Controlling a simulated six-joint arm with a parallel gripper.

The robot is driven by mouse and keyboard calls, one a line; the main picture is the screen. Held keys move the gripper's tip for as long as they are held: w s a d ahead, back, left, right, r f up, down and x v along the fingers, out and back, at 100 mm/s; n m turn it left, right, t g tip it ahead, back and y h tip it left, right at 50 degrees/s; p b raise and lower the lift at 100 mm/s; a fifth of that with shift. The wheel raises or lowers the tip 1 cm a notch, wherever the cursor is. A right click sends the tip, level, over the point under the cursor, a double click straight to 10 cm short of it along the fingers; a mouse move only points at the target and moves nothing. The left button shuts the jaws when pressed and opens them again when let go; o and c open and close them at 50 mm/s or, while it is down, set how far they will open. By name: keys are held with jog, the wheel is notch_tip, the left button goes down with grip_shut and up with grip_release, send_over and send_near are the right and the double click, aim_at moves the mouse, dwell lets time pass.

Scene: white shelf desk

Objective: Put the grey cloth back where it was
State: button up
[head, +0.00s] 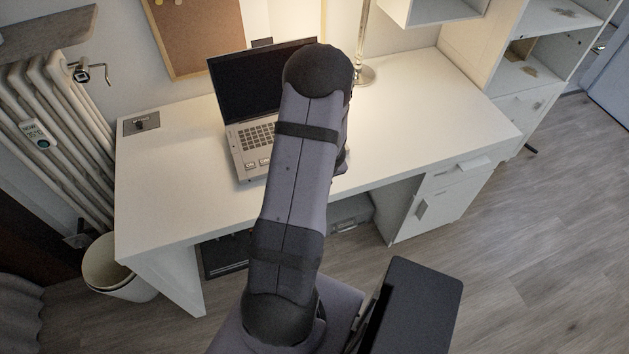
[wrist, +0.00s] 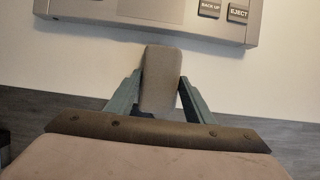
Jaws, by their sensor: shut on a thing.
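In the wrist view my gripper (wrist: 159,82) is shut on a grey-beige, rounded block-like thing, which I take to be the grey cloth (wrist: 160,66). The two teal fingers press on its sides. It stands out beyond the fingertips, over the white desk surface near the desk's front edge, just short of the laptop's front edge. I cannot tell whether it touches the desk. In the head view my arm hides the gripper and the cloth.
An open laptop (head: 256,140) stands on the white desk (head: 420,110). A lamp stand (head: 362,72) is behind, and a small grey plate (head: 141,123) lies at the left corner. The desk's right half is clear. A bin (head: 103,268) stands on the floor left.

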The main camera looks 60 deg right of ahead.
jog(key=o, duration=1)
jog(key=shift+c, duration=0.2)
jog(key=shift+r+p, duration=0.4)
jog(key=p+v, duration=0.4)
jog(key=v, duration=0.7)
jog(key=shift+s+a+r+p, duration=0.15)
jog(key=shift+a+p, duration=0.05)
jog(key=shift+p, duration=0.15)
